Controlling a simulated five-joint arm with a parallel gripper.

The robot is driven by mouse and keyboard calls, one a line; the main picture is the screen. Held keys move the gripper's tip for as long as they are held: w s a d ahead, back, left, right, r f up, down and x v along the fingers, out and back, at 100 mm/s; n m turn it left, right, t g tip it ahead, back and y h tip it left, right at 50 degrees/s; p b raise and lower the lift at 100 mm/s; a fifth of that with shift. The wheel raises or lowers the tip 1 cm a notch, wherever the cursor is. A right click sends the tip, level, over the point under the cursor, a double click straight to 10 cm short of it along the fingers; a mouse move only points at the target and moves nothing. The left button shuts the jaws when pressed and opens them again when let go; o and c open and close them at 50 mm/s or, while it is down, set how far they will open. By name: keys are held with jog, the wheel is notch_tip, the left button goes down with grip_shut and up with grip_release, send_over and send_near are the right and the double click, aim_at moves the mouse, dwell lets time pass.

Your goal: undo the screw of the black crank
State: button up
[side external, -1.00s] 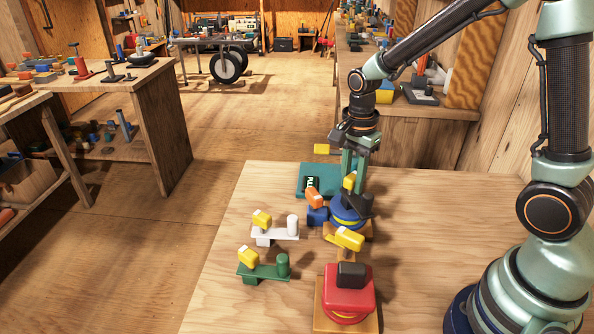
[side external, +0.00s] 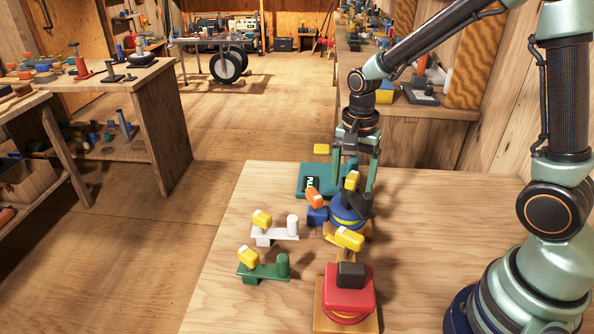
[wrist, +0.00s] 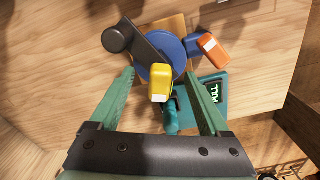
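The black crank (side external: 364,204) sits on top of a blue reel (side external: 345,218) in the side view. In the wrist view the crank (wrist: 142,48) runs from its round knob at upper left toward a yellow screw (wrist: 160,83) at its other end. The screw also shows in the side view (side external: 351,181), standing up from the crank. My gripper (wrist: 160,75) is open and empty, with a green finger on each side of the screw and gaps between. In the side view my gripper (side external: 353,187) is at the screw from above and behind; its exact height there is unclear.
A blue block with an orange knob (side external: 314,198) stands left of the reel. A teal pad (side external: 305,172) lies behind.

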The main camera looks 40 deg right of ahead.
jog(key=shift+r, duration=3.65)
jog(key=c, duration=0.3)
notch_tip(320, 180, up, 2)
jog(key=shift+r, duration=0.1)
jog(key=shift+f, duration=4.75)
grip_shut()
